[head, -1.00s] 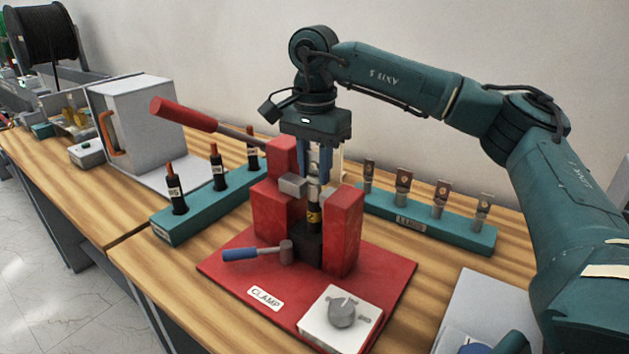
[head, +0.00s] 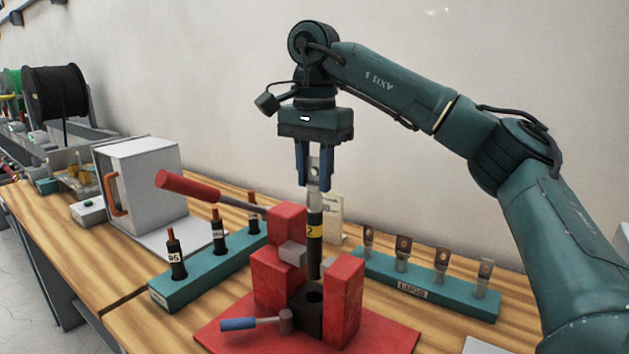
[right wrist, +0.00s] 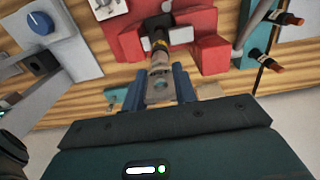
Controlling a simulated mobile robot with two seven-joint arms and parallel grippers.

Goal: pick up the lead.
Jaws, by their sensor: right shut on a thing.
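The lead (head: 315,225) is a black upright rod with a yellow band marked 2 and a grey metal lug on top. My right gripper (head: 314,181) is shut on the lug and holds the lead upright above the red clamp (head: 342,300). The lead's lower end shows just above or behind the clamp's dark block with a hole (head: 307,308); I cannot tell if it is fully clear. In the right wrist view the lead (right wrist: 160,52) stands out from between the blue fingers (right wrist: 165,85). My left gripper is not in view.
A teal rack of black leads (head: 210,262) stands left of the clamp, and a teal rack of lugs (head: 430,287) stands right. The clamp's red lever (head: 188,187) sticks up to the left. A grey box (head: 143,185) and cable spool (head: 57,92) are farther left.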

